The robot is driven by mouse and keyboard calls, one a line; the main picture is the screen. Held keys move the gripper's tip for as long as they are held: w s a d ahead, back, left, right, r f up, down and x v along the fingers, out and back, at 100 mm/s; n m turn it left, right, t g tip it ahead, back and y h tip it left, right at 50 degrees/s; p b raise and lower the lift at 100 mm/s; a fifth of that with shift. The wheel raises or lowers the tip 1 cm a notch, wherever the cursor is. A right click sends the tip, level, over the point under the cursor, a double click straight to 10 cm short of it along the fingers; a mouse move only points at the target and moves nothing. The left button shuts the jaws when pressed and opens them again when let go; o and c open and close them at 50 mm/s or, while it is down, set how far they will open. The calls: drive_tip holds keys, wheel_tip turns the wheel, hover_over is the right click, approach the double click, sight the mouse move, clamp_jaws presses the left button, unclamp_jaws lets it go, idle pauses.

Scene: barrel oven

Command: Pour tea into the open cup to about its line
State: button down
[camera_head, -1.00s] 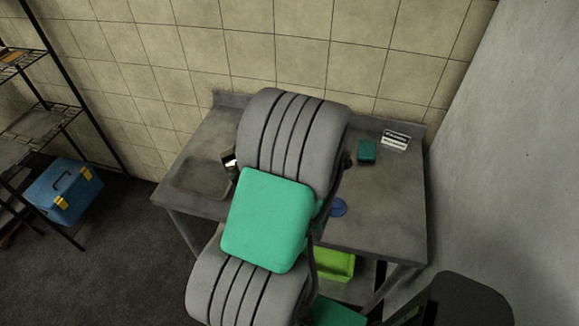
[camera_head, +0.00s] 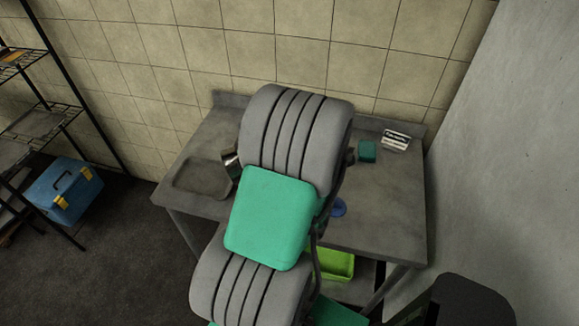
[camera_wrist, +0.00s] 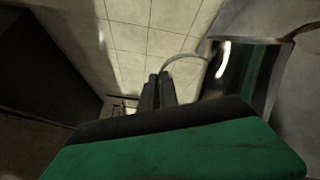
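A shiny metal pot (camera_wrist: 245,75) fills the right of the wrist view, and its thin curved handle (camera_wrist: 185,58) reaches left to my fingertips. My gripper (camera_wrist: 157,90) has its two dark fingers close together at the end of that handle, so it looks shut on it. In the head view only a sliver of the pot (camera_head: 231,163) shows at the left edge of my arm, above the counter near the basin. My arm hides the gripper there. I cannot make out the open cup, its line or any tea in either view.
The grey counter (camera_head: 385,220) has a shallow basin (camera_head: 197,180) at left. A blue round item (camera_head: 338,207), a teal block (camera_head: 367,151) and a black-and-white item (camera_head: 396,139) lie on its right part. A green bin (camera_head: 333,264) stands below. Tiled wall lies behind.

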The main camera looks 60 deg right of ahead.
drive_tip(key=shift+s+d+r, duration=0.15)
drive_tip(key=shift+d+r, duration=0.05)
idle(0.3)
